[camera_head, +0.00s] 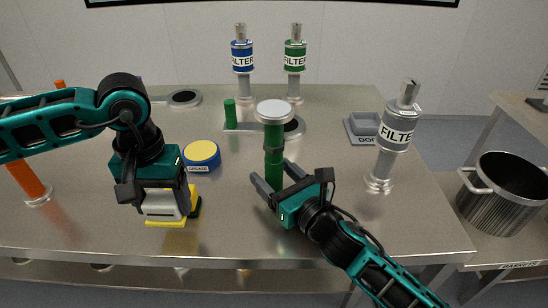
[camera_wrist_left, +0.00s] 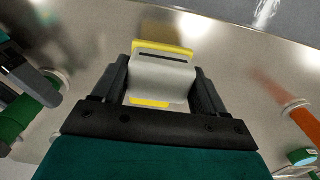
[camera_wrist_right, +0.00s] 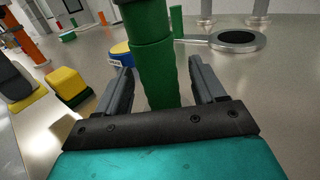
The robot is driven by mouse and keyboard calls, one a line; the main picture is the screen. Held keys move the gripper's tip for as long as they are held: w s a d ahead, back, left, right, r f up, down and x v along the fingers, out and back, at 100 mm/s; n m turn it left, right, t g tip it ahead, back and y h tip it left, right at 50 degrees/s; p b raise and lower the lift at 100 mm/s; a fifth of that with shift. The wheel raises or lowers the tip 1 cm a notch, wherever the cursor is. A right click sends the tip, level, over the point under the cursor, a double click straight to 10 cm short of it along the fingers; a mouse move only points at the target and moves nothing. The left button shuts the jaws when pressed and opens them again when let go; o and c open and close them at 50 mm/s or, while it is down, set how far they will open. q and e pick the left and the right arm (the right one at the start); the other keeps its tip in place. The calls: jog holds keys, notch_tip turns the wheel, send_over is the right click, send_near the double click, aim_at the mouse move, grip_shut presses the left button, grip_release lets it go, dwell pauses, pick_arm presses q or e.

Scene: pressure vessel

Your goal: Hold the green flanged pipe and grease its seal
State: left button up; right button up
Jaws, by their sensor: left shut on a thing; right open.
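The green flanged pipe (camera_head: 274,145) stands upright on the table with a pale round flange (camera_head: 274,110) on top. My right gripper (camera_head: 268,180) is open with its fingers on either side of the pipe's lower part; in the right wrist view the green pipe (camera_wrist_right: 152,60) rises between the fingers. My left gripper (camera_head: 162,207) is shut on a grey block with yellow ends (camera_wrist_left: 160,80), low over the table left of the pipe. A blue grease tin (camera_head: 201,160) with a yellow top stands between the arms, further back.
A yellow block with a dark green base (camera_wrist_right: 68,86) lies beside my left gripper. Blue (camera_head: 242,55), green (camera_head: 295,55) and grey (camera_head: 397,125) filters stand on the table. An orange pipe (camera_head: 27,182) is at left. A metal pot (camera_head: 505,195) stands at right.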

jog(key=shift+x, duration=1.2)
dwell(0.3)
grip_shut()
dwell(0.7)
dwell(0.4)
